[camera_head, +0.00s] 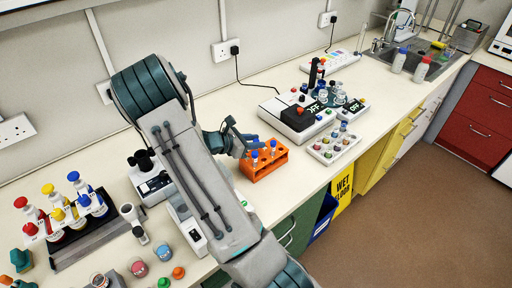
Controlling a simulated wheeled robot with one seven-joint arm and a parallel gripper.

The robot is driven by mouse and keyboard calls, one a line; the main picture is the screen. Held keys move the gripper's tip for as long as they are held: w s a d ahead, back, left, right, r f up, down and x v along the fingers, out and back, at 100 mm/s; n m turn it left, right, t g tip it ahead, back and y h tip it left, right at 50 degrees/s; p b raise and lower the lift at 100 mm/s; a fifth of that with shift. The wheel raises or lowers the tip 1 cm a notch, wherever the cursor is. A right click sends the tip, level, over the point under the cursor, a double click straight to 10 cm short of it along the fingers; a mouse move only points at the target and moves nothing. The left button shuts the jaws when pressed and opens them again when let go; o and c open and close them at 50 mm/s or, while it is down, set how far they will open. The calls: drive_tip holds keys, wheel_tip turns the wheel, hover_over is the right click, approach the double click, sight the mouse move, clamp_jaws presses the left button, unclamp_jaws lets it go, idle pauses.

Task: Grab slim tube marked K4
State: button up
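An orange rack (262,170) stands on the bench near its front edge, at the middle of the picture. At least two slim tubes with blue caps stand upright in it, a left tube (255,156) and a right tube (273,147). No marking can be read on them, so I cannot tell which is K4. My gripper (246,146) is at the back left of the rack, close to the tubes' caps. The fingers are small and dark here. I cannot tell whether they touch or hold a tube. My arm hides part of the bench left of the rack.
A black-and-white device (298,119) and a white tray of small items (334,143) stand right of the rack. Several capped bottles on a dark stand (99,232) are at the left. Loose coloured caps lie at the front left. Bare bench (222,108) lies behind the rack.

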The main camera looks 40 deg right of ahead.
drive_tip(key=shift+d+f, duration=0.2)
drive_tip(key=shift+d, duration=0.15)
drive_tip(key=shift+c, duration=0.3)
clamp_jaws()
drive_tip(key=shift+r, duration=0.1)
